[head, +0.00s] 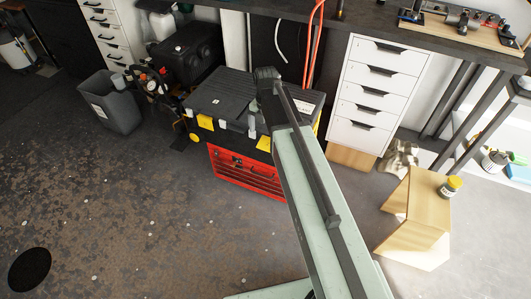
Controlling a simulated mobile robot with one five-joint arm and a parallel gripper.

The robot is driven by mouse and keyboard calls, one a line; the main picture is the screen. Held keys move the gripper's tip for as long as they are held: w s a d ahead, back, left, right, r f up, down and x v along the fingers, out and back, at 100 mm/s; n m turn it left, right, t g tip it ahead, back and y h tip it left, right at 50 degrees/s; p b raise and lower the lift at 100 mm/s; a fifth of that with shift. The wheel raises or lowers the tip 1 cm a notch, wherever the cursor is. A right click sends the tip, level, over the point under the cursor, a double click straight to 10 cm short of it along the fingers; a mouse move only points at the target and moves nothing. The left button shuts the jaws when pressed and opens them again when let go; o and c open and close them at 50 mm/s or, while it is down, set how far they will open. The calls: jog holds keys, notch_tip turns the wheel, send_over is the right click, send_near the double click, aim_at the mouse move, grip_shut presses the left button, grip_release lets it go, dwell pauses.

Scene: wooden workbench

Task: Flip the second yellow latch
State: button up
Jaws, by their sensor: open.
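My pale green arm reaches up from the bottom of the view and crosses the toolbox's right side. Its dark end joint is over the lid.
A white drawer cabinet (372,85) stands right of the toolbox under the dark workbench (380,22). A grey bin (110,103) stands to the left. A wooden stool (418,215) with a yellow-lidded jar (450,187) is at right. The floor in front is mostly clear.

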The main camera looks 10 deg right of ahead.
aim_at(266, 149)
jog(key=shift+n, duration=0.4)
notch_tip(266, 149, down, 8)
jog(key=b, duration=0.8)
jog(key=shift+w+f, duration=0.15)
jog(key=c, duration=1.4)
